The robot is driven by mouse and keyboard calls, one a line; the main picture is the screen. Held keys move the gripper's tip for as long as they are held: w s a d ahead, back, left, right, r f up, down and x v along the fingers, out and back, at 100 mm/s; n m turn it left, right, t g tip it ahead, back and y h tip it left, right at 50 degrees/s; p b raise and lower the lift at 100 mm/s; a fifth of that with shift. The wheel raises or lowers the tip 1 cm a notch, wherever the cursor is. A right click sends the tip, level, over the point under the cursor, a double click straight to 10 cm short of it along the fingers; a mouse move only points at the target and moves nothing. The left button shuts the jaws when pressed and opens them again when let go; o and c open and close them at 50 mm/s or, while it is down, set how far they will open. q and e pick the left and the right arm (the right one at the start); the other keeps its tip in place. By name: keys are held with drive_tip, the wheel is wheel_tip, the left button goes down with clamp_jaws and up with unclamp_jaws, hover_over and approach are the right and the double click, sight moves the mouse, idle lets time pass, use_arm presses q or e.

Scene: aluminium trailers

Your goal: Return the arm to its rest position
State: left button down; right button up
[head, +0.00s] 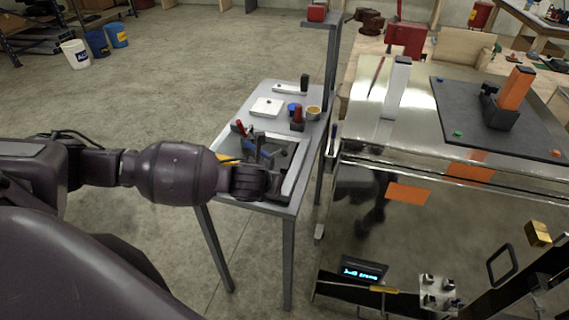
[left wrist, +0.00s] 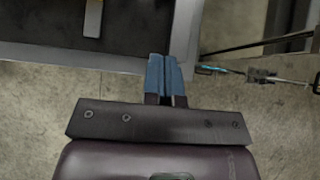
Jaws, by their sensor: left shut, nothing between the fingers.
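My left arm (head: 180,174) comes in from the left in the head view and reaches over the front part of a small grey work table (head: 288,212). Its wrist end is above the table's tray area, and its fingertips cannot be made out there. In the left wrist view my left gripper (left wrist: 164,73) has its blue fingers together, with nothing between them. The fingers show against the edge of the table (left wrist: 120,56), near its corner. My right gripper is in neither view.
The grey table holds a white box (head: 266,107), a blue cup (head: 293,109), a tan cup (head: 313,113) and tools with red handles (head: 298,119). A shiny aluminium trailer (head: 365,130) stands right of it. Open concrete floor (head: 170,80) lies to the left, with buckets (head: 97,43) farther back.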

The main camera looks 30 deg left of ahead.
use_arm(q)
drive_tip(key=d+r+n+t+h+b, duration=0.15)
drive_tip(key=d+n+t+h, duration=0.45)
drive_tip(key=d+n, duration=1)
drive_tip(key=s+a+f+n+g+y, duration=0.1)
drive_tip(key=s+a+f+n+y, duration=0.1)
drive_tip(key=s+a+f+n, duration=0.4)
drive_tip(key=s+a+f+n+g+y+b, duration=0.1)
drive_tip(key=s+a+f+n, duration=0.4)
drive_tip(key=s+f+n, duration=0.5)
drive_tip(key=s+g+y, duration=0.1)
drive_tip(key=s, duration=0.2)
drive_tip(key=shift+s+a+f, duration=0.3)
drive_tip(key=shift+s+a, duration=0.05)
drive_tip(key=shift+a, duration=0.05)
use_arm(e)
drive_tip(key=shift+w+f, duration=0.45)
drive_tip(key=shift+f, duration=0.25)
